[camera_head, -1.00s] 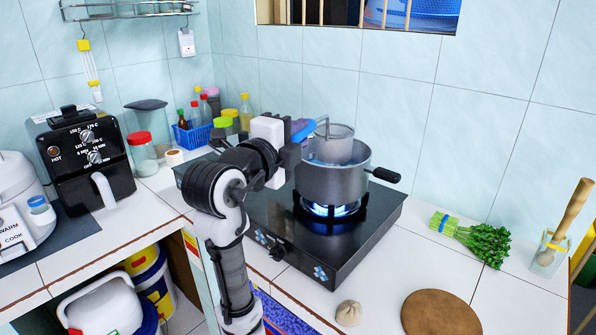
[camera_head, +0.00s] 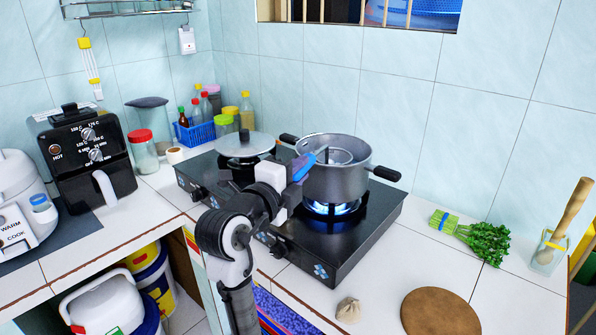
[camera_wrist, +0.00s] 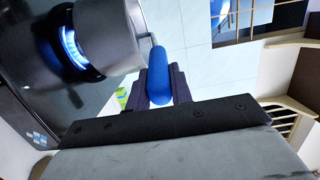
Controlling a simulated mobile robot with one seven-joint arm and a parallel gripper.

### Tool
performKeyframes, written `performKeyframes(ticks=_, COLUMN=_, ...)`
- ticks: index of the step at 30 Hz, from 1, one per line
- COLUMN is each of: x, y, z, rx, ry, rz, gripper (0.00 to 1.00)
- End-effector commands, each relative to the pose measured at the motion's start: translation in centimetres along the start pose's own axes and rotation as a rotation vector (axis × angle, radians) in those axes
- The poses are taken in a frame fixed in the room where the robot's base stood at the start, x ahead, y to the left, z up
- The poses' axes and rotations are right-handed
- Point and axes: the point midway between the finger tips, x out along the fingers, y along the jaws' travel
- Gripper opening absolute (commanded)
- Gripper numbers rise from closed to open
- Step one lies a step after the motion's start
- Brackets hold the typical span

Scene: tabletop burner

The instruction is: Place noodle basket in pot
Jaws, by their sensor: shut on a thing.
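The noodle basket (camera_head: 341,156) is inside the grey pot (camera_head: 340,183), with its rim showing within the pot's mouth. Its lower part is hidden by the pot wall. Its blue handle (camera_head: 304,167) sticks out over the pot's near-left rim. My gripper (camera_head: 297,172) is shut on that handle beside the pot. In the wrist view, the blue handle (camera_wrist: 159,75) lies between my two dark fingers, and the side of the pot (camera_wrist: 108,32) is close to its left. Whether the basket touches the pot's bottom is hidden.
The pot stands over a lit blue flame (camera_head: 332,208) on the black stove (camera_head: 325,240). A lidded pan (camera_head: 243,146) is on the left burner, close behind my arm. Greens (camera_head: 483,241) and a round board (camera_head: 440,313) lie to the right on white tiles.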

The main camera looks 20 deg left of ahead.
Motion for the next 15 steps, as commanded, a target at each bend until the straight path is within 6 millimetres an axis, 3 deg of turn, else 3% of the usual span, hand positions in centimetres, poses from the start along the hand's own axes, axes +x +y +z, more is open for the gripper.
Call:
performKeyframes(ticks=5, x=-0.06, y=0.21, z=-0.02, rx=0.002, ry=-0.001, rz=-0.006, gripper=0.00)
performKeyframes(ticks=6, x=0.00, y=0.33, z=0.01, rx=0.000, ry=0.000, rz=0.000, gripper=0.24)
performKeyframes(ticks=9, x=0.00, y=0.28, z=0.01, rx=0.000, ry=0.000, rz=0.001, gripper=0.37)
performKeyframes(ticks=11, x=0.00, y=0.27, z=0.01, rx=0.000, ry=0.000, rz=0.001, gripper=0.43)
performKeyframes(ticks=15, x=0.00, y=0.28, z=0.01, rx=0.000, ry=0.000, rz=0.001, gripper=0.43)
